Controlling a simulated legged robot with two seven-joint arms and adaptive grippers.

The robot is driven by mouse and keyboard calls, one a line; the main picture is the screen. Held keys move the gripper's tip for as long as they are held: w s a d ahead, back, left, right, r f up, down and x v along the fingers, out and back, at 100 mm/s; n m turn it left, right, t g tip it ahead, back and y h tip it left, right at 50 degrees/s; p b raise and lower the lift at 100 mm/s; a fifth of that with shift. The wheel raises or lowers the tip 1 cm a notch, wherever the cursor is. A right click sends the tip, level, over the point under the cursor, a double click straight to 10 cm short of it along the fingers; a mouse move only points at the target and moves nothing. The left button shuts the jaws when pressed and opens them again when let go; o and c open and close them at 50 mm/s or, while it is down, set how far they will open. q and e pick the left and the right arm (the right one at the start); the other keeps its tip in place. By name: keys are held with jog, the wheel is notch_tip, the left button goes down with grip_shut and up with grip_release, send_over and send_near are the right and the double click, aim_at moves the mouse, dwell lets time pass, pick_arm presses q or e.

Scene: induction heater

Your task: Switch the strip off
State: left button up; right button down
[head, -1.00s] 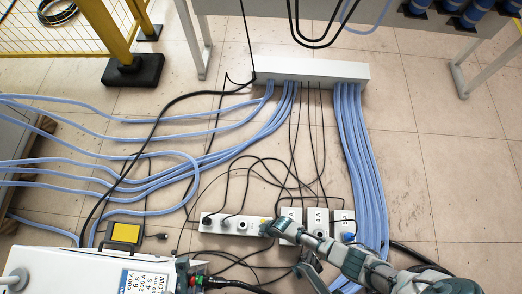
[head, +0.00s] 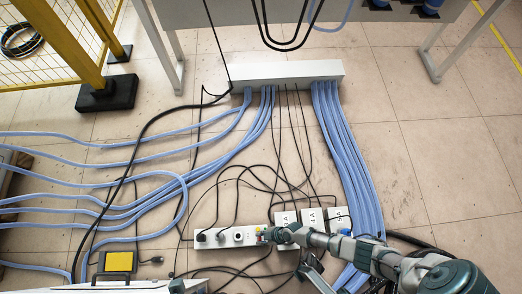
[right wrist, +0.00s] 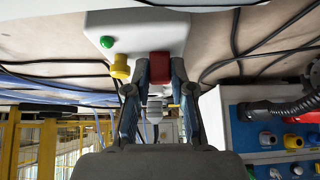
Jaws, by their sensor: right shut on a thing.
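The white power strip (head: 220,237) lies on the tiled floor, with dark plugs in its left sockets. My right gripper (head: 266,234) is at the strip's right end, reaching in from the right. In the right wrist view its two fingers (right wrist: 160,70) are on either side of a red block-like switch (right wrist: 159,67) on the white strip (right wrist: 145,30), shut on it. A green button (right wrist: 106,42) and a yellow knob-like part (right wrist: 120,66) sit beside it. The switch's on or off position cannot be told. My left gripper is not in view.
White labelled boxes (head: 312,219) stand just right of the strip. Blue hoses (head: 340,130) and black cables run from a white floor duct (head: 285,73). A yellow-topped pedal (head: 119,262) lies at left. Open floor is at right (head: 440,150).

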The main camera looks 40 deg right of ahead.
jog(key=shift+d, duration=0.15)
jog(key=c, duration=1.3)
grip_release()
jog(key=v, duration=1.1)
jog(key=shift+s+d+r, duration=0.1)
jog(key=shift+d+r, duration=0.05)
jog(key=shift+r, duration=0.2)
